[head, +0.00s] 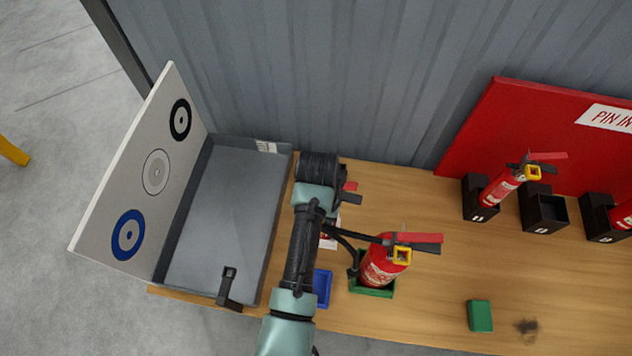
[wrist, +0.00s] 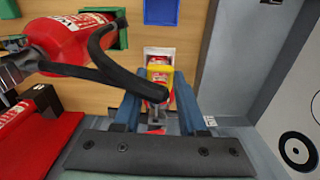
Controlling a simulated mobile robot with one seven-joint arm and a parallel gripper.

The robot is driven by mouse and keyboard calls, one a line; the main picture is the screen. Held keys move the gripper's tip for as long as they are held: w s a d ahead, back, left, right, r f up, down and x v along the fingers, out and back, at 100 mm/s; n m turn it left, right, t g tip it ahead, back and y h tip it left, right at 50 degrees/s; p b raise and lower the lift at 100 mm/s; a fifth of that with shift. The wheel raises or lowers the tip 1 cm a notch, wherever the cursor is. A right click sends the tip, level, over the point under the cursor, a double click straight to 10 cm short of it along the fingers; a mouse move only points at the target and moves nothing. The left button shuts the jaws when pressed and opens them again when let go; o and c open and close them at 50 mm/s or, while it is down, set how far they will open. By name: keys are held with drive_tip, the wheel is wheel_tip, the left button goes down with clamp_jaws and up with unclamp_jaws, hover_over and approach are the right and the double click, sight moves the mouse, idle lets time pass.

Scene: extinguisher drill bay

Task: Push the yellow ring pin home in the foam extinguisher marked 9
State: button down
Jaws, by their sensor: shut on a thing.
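In the wrist view my gripper (wrist: 157,88) has its two blue fingers on either side of a yellow ring pin (wrist: 159,69) and is shut on it. The ring is at a red extinguisher standing in a white holder (wrist: 159,52). In the head view my arm hides most of that extinguisher; its red lever (head: 350,186) and part of the white holder (head: 329,241) show. How deep the pin sits is hidden, and I cannot read a 9. A second red extinguisher (head: 378,268) with a yellow ring (head: 402,255) stands close by in a green holder (head: 372,291).
The second extinguisher's black hose (wrist: 105,73) crosses close in front of my fingers. An empty blue holder (head: 322,288) and a grey tray (head: 225,210) with a target board (head: 140,175) are near. More extinguishers (head: 500,187) stand in black holders by a red board. The bench's right front is mostly clear.

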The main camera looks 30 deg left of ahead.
drive_tip(key=shift+w+a+b, duration=0.2)
drive_tip(key=shift+w+b, duration=0.35)
drive_tip(key=shift+w, duration=0.3)
drive_tip(key=shift+w+a+b, duration=0.2)
drive_tip(key=shift+w+b, duration=0.4)
drive_tip(key=shift+w, duration=0.3)
drive_tip(key=shift+w+a+b, duration=0.2)
drive_tip(key=shift+w+b, duration=0.35)
drive_tip(key=shift+w, duration=0.3)
drive_tip(key=shift+p, duration=1.75)
idle(3.7)
